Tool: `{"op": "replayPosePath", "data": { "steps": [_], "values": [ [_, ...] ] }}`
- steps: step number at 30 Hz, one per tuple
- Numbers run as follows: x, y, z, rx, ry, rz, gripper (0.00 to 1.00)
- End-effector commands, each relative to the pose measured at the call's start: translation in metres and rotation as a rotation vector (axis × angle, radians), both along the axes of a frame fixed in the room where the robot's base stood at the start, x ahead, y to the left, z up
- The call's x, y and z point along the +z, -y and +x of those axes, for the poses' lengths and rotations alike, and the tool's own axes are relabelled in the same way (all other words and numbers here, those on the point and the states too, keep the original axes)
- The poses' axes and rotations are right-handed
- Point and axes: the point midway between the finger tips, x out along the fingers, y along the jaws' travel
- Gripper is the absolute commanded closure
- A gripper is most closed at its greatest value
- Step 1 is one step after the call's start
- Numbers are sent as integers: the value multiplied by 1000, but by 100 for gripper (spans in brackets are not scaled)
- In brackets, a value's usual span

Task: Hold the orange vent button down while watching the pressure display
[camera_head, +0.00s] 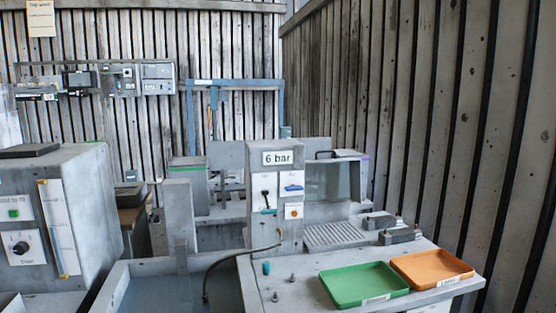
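The orange vent button (294,212) is a small round spot on a white plate, low on the front of a grey upright housing in the middle of the view. Nothing covers it. Whether it is pressed in is too small to tell. The pressure display (278,158) is a pale sign at the top of the same housing and reads "6 bar". My gripper is not in this view, so its place relative to the button does not show.
A black lever (265,197) and a blue part (292,187) sit beside and above the button. A dark hose (238,252) curves down from the housing. A green tray (362,285) and an orange tray (432,269) lie at right. A grey cabinet (85,200) stands left.

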Motion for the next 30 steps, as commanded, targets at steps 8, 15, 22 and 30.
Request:
{"op": "replayPosePath", "data": {
  "steps": [8,15,22,30],
  "values": [
    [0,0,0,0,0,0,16],
    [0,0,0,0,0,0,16],
    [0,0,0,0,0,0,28],
    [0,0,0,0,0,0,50]
  ]
}}
